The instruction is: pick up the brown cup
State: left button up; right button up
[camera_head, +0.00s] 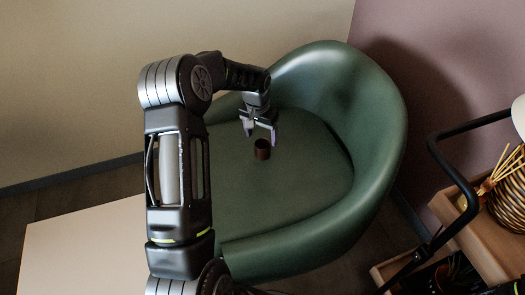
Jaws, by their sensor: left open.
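The small dark brown cup (262,150) stands upright on the seat of a green armchair (315,195). My left gripper (260,132) hangs over the seat with its fingers pointing down. It is open, its fingers spread to either side just above and behind the cup in the picture. I cannot tell whether a finger touches the cup. The cup's top and front side show. My right gripper is not in view.
The chair's curved back and armrest (375,110) rise behind and to the right of the cup. A pale tabletop (85,245) lies at lower left. A wooden shelf (470,225) with a striped vase (510,190) and a black tube frame (440,160) stand at right.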

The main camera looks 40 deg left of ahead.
aim_at(262, 144)
pick_arm(q)
jog(key=f, duration=0.1)
jog(key=f+b, duration=0.1)
jog(key=f, duration=0.1)
jog(key=f+b, duration=0.1)
jog(key=f, duration=0.1)
jog(key=shift+w+f, duration=0.1)
jog(key=shift+w, duration=0.2)
dwell(0.4)
jog(key=c, duration=1.4)
jog(key=shift+c, duration=0.2)
notch_tip(262, 144, up, 10)
jog(key=p, duration=0.2)
jog(key=shift+p, duration=0.4)
